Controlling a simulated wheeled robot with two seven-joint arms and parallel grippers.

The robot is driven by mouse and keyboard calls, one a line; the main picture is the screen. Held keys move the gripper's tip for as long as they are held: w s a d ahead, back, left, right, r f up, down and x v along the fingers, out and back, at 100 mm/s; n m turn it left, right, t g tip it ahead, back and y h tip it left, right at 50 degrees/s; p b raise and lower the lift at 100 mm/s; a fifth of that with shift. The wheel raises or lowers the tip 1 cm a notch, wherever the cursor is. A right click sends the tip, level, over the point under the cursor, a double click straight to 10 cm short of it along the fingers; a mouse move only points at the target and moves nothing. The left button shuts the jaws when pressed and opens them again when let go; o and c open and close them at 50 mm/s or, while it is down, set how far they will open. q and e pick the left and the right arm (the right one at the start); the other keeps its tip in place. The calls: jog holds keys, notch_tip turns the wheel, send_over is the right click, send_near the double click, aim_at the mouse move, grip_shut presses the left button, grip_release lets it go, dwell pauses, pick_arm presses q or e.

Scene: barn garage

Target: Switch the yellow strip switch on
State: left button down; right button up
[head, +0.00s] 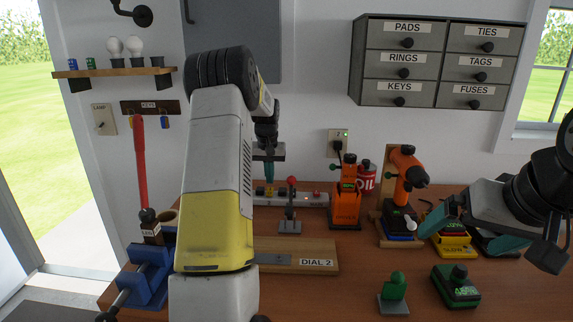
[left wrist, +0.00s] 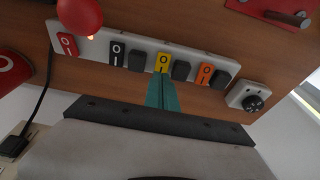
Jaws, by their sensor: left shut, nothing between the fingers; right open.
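The white power strip (head: 305,199) lies at the back of the workbench. In the left wrist view the strip (left wrist: 98,43) carries a red switch (left wrist: 67,44), a black switch (left wrist: 117,54), the yellow switch (left wrist: 163,62) and an orange switch (left wrist: 205,74). The yellow switch bears I and O marks; its on or off state is not clear. My left gripper (head: 268,176) is shut and empty, pointing down at the strip. In the wrist view its teal fingertips (left wrist: 163,82) are at the yellow switch's O end; contact cannot be told. My right gripper (head: 455,240) is open and empty at the right.
Dark blocks (left wrist: 181,71) sit beside the switches. A red-knobbed lever (head: 290,205) stands in front of the strip. An orange charger (head: 347,205), a drill (head: 405,165) and a blue vise (head: 150,275) are on the workbench (head: 345,285). A wall outlet (head: 338,140) is behind.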

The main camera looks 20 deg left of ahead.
aim_at(270, 192)
pick_arm(q)
jog(key=shift+x, duration=1.45)
